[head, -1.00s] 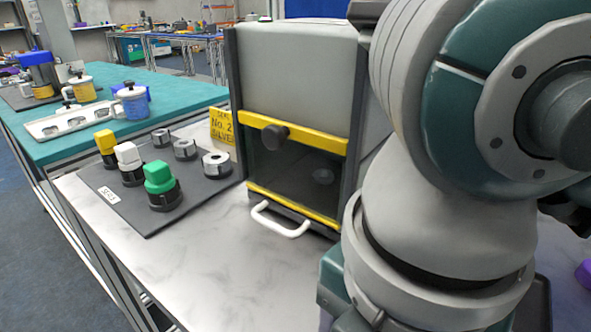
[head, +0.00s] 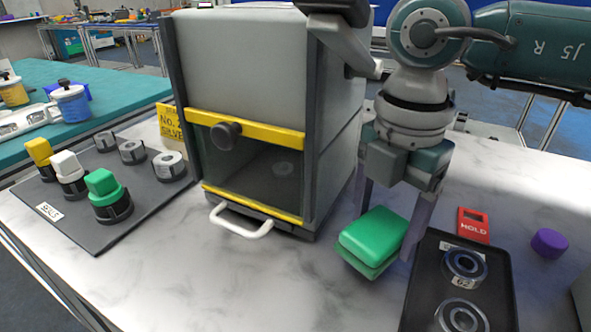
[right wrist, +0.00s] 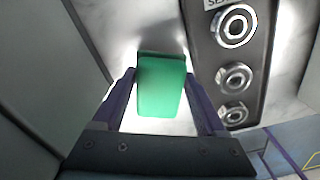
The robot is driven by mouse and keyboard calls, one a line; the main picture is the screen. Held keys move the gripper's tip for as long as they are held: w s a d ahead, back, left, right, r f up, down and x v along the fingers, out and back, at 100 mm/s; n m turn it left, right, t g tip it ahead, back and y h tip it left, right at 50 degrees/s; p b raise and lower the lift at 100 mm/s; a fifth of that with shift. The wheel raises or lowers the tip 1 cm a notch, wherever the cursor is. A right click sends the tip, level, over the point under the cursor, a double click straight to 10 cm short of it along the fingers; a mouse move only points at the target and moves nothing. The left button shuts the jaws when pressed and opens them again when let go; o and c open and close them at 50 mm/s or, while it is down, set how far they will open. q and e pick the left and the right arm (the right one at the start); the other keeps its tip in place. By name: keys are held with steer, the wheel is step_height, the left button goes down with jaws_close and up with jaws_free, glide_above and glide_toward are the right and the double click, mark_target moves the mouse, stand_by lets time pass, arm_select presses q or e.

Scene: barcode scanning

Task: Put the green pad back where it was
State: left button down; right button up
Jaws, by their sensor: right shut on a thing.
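The green pad (head: 374,236) is a rounded green block, between the grey cabinet and the black tray. My right gripper (head: 388,228) comes down from above and is shut on the pad, with one finger on each side of it. In the right wrist view the pad (right wrist: 161,86) sits between the two fingers (right wrist: 163,100). A thinner green layer shows under the pad in the head view; I cannot tell whether it touches the table. My left gripper is not in view.
The grey cabinet (head: 245,75) with a yellow-framed window and white handle (head: 240,222) stands left of the pad. The black tray (head: 417,296) holds metal rings at right. A red HOLD tag (head: 473,225) and purple object (head: 549,242) lie beyond. A dark seal board (head: 120,215) is at left.

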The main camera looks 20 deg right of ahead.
mark_target(386, 221)
steer(key=shift+w+d+f, duration=0.1)
steer(key=shift+d+f, duration=0.05)
steer(key=shift+f, duration=1.65)
steer(key=shift+f, duration=0.15)
steer(key=o, duration=1)
steer(key=shift+r, duration=0.55)
step_height(386, 221, up, 7)
steer(key=shift+f, duration=0.1)
